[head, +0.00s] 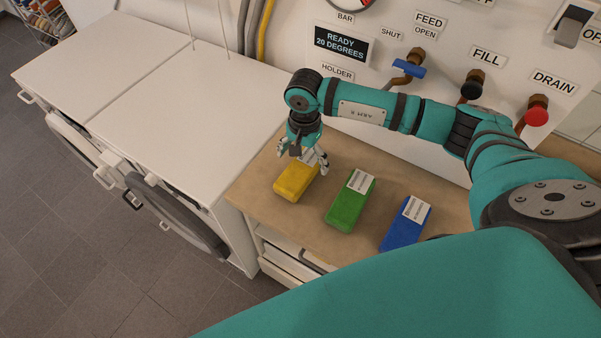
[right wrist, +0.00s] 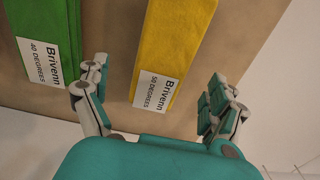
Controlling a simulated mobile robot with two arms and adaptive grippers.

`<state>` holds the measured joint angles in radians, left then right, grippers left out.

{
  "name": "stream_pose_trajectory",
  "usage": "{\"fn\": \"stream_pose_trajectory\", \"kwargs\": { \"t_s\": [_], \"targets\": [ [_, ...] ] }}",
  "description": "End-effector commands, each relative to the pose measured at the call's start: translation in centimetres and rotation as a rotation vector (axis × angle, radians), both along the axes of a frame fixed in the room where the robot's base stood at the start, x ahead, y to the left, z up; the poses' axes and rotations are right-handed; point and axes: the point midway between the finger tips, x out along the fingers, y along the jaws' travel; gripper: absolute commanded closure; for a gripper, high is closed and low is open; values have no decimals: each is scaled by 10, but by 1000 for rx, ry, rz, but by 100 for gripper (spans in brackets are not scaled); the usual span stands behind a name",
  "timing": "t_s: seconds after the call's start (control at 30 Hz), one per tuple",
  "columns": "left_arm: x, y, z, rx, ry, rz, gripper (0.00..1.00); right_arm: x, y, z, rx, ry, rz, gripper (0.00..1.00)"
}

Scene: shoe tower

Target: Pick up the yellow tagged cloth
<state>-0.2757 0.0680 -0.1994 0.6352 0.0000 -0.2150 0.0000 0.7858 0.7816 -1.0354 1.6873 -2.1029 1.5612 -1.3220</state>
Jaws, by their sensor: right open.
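The yellow tagged cloth (head: 295,184) is a folded block lying on the wooden counter, leftmost of three cloths. In the right wrist view the yellow cloth (right wrist: 172,40) carries a white tag (right wrist: 154,90) reading "Brivenn 50 DEGREES". My right gripper (head: 303,162) is over the tag end of the yellow cloth. In the right wrist view my right gripper (right wrist: 155,92) is open, with one finger on each side of the tag end, and it holds nothing. My left gripper is not in view.
A green tagged cloth (head: 349,204) and a blue tagged cloth (head: 404,226) lie to the right on the wooden counter (head: 262,199). White machines (head: 180,100) stand at the left. A wall panel with a blue tap (head: 408,69) and other valves is behind my right arm.

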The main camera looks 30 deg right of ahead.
Motion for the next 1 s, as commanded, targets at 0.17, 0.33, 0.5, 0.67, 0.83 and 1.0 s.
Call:
{"fn": "stream_pose_trajectory", "kwargs": {
  "t_s": [0.17,0.33,0.5,0.67,0.83,1.0],
  "targets": [
    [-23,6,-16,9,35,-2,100,2,2,-32,0,4,-1,6],
    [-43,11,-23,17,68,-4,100,2,2,-45,1,2,0,6],
    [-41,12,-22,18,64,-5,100,2,2,-44,0,1,0,6],
    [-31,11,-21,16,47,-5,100,2,2,-44,0,1,0,25],
    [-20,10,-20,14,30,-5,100,2,2,-44,0,1,0,48],
    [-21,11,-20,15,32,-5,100,2,2,-44,0,2,-1,66]
  ]
}}
